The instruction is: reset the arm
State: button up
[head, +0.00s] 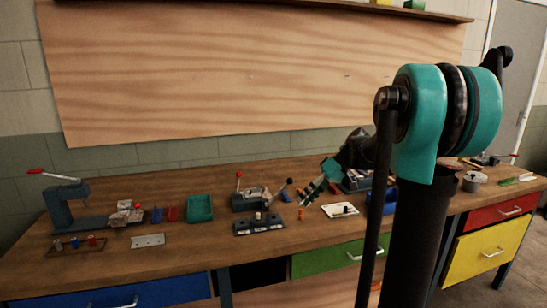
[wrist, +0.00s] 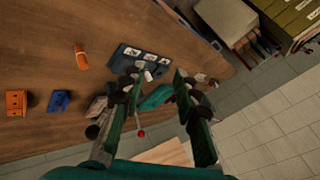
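My arm rises in teal and black at the right of the head view. It reaches over the wooden workbench (head: 190,256). My gripper (head: 311,190) is above the bench, right of the fixture with levers. In the wrist view my gripper (wrist: 157,78) has its two dark green fingers spread apart. Nothing is visibly held between them. A dark plate with pale labelled squares (wrist: 128,55) lies beyond the fingertips, and a red-knobbed lever (wrist: 141,133) shows between the fingers. The fingers hide part of the bench items.
A white plate (head: 340,210) lies near my gripper. A wooden panel (head: 240,70) stands behind.

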jog(key=s+d+f+m+t+h, duration=0.2)
jog(key=s+d+f+m+h, duration=0.2)
jog(key=s+f, duration=0.5)
jog(key=s+d+f+m+t+h, duration=0.3)
jog(key=s+d+f+m+h, duration=0.1)
jog(key=s+f, duration=0.5)
jog(key=shift+s+f, duration=0.4)
jog(key=shift+s, duration=0.85)
